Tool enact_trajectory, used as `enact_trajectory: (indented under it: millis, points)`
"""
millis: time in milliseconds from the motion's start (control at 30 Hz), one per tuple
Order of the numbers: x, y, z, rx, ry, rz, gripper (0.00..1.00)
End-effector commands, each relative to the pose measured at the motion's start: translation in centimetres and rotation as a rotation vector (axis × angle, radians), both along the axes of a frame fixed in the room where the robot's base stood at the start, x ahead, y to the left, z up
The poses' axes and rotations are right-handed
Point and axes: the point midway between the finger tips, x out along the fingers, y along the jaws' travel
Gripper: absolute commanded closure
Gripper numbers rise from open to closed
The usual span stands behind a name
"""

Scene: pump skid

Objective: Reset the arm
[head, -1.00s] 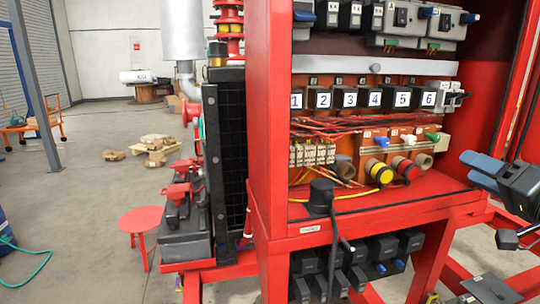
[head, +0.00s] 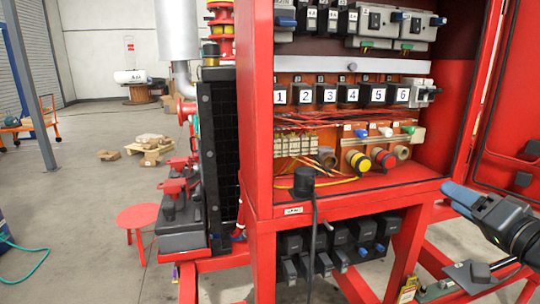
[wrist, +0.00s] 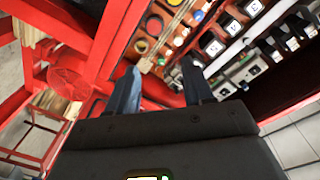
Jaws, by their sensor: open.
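My gripper (head: 457,196) is at the right of the head view, in front of the right side of the open red cabinet (head: 257,110). Its blue fingers point left toward the cabinet. In the wrist view my gripper (wrist: 160,88) shows two blue fingers spread apart with nothing between them. The wrist view shows the cabinet's inside tilted, with numbered black modules (wrist: 232,37) and round coloured sockets beyond the fingers. The fingers look clear of the cabinet, though the exact gap cannot be told.
The open red door (head: 510,150) stands at the right. A black plug (head: 304,182) with a hanging cable sits at the cabinet's front ledge. Red frame legs (head: 405,255) are below. A red stool (head: 137,219) and open floor lie left.

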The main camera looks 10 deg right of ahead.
Motion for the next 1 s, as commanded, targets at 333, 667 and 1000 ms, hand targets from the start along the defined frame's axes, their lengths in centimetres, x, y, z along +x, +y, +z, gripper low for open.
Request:
enact_trajectory:
  millis: [333, 667, 1000]
  points:
    - [-4.0, 4.7, -8.8, -0.071, 0.107, -0.066, 0.49]
    - [-13.0, 11.2, -16.7, -0.249, 0.221, -0.103, 0.49]
    - [-24.0, 17.3, -19.3, -0.477, 0.282, -0.053, 0.49]
